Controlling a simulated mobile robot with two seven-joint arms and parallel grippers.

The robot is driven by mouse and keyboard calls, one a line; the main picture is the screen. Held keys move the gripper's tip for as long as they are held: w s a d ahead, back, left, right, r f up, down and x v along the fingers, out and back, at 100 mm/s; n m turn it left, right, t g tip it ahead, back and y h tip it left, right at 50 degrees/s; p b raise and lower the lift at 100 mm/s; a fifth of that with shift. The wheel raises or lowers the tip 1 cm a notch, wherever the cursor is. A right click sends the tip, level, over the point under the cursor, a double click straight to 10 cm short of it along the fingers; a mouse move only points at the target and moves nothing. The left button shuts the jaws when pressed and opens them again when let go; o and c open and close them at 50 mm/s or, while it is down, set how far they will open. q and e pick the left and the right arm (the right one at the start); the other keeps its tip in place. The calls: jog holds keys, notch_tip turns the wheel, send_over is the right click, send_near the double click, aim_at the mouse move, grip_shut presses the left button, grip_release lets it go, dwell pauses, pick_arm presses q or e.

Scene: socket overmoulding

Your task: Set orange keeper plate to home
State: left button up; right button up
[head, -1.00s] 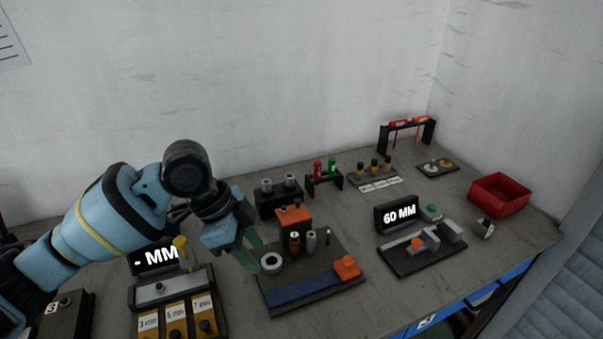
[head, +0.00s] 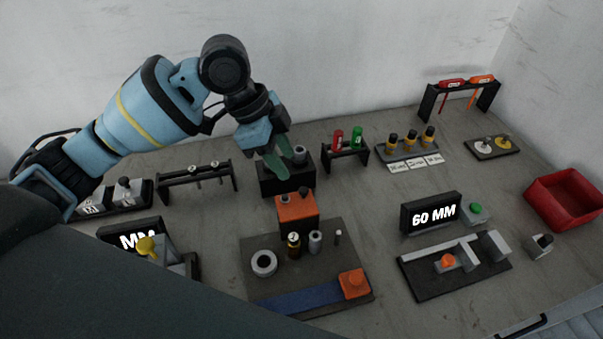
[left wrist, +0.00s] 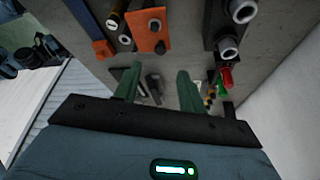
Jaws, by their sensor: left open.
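An orange plate (head: 296,207) caps a dark block behind the dark baseplate (head: 330,240) and carries small grey and dark fittings. It also shows near the top of the left wrist view (left wrist: 148,38). A second orange piece (head: 354,283) with a knob sits at the right end of the blue strip on the baseplate. I cannot tell from labels which is the keeper plate. My left gripper (head: 280,164) is open, with green fingers pointing down above and behind the orange-topped block, in front of the dark two-socket block (head: 270,182). Nothing shows between its fingers (left wrist: 157,80). My right gripper is not in view.
A 60 MM display (head: 431,214) and grey fixture (head: 455,268) are to the right. A red bin (head: 565,200) is far right. Racks line the back. Bare table lies between the stations.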

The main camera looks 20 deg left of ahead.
aim_at(302, 189)
pick_arm(q)
jog(key=shift+x, duration=3.9)
jog(key=shift+c, duration=0.2)
grip_shut()
